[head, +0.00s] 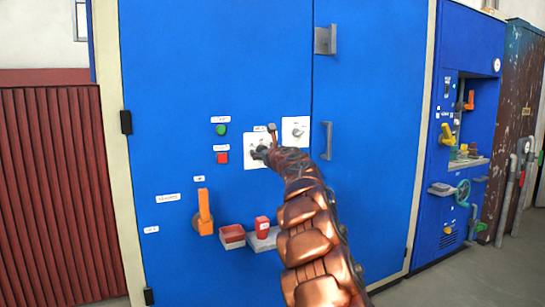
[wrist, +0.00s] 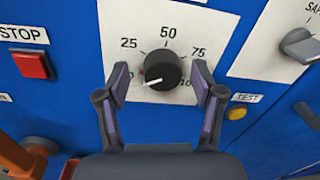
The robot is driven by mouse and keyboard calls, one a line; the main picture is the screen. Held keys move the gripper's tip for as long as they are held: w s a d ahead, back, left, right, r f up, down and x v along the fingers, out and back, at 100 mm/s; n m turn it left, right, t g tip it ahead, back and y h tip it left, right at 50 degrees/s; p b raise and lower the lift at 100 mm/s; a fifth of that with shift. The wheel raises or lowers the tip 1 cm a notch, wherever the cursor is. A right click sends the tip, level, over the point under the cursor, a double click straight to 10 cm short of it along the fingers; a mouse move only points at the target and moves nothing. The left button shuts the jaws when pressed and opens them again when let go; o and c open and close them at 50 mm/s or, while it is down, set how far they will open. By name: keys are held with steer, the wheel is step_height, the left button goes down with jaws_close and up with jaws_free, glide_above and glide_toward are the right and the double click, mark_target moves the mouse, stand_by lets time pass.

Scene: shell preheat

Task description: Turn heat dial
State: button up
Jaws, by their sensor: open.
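The heat dial (wrist: 163,70) is a round black knob with a white pointer line, on a white plate (wrist: 125,22) marked 25, 50 and 75, with a partly hidden number at the lower right. The pointer line points to the lower left. My gripper (wrist: 162,80) is open, with one finger on each side of the dial and gaps visible between fingers and knob. In the head view, my gripper (head: 262,154) is in front of the dial's white plate (head: 250,163) on the blue cabinet and hides most of the dial.
A red STOP button (wrist: 33,65) is left of the dial. A grey selector knob (wrist: 300,45) and a yellow TEST button (wrist: 236,113) are to the right. An orange lever (head: 204,212), a red tray (head: 232,237) and a red cup (head: 262,227) are below. A door handle (head: 327,140) is right.

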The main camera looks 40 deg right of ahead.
steer(key=v, duration=1.1)
steer(key=shift+s, duration=0.25)
stand_by(0.4)
stand_by(0.5)
